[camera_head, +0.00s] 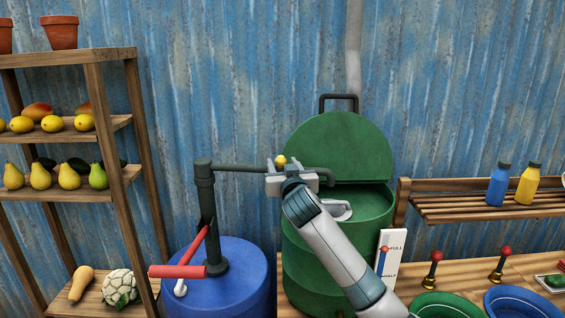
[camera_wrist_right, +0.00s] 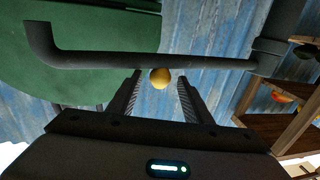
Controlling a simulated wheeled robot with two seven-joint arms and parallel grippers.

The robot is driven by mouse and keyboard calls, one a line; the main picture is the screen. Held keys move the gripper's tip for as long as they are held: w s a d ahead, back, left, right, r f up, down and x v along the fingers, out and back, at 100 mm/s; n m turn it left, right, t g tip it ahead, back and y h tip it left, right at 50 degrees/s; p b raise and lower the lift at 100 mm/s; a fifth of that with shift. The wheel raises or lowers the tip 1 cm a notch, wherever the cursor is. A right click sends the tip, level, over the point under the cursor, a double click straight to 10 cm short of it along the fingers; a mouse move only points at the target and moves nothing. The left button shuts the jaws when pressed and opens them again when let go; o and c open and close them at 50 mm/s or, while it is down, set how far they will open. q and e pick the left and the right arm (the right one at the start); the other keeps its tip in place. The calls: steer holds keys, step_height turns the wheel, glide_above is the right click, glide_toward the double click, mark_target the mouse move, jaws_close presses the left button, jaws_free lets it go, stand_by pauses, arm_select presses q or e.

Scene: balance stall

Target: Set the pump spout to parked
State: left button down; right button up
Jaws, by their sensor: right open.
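The pump (camera_head: 206,205) is a dark grey column on a blue barrel (camera_head: 240,285), with a red handle (camera_head: 178,271). Its spout (camera_head: 238,168) runs right from the column top, and its bent end is over the green drum (camera_head: 300,265). The spout (camera_wrist_right: 150,62) also crosses the right wrist view. A yellow knob (camera_head: 281,160) shows at the spout, and this knob (camera_wrist_right: 160,78) lies between my fingers in the wrist view. My right gripper (camera_head: 283,165) is open at the spout, one finger each side of the knob, with gaps visible. My left gripper is not in view.
The green drum has a raised round lid (camera_head: 335,145) behind the gripper. A wooden shelf (camera_head: 108,150) with fruit stands left. A slatted rack (camera_head: 460,206) with bottles is right, above a counter with red-topped levers (camera_head: 434,262) and bowls (camera_head: 445,306).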

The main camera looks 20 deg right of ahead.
steer(key=shift+w, duration=0.15)
jaws_close()
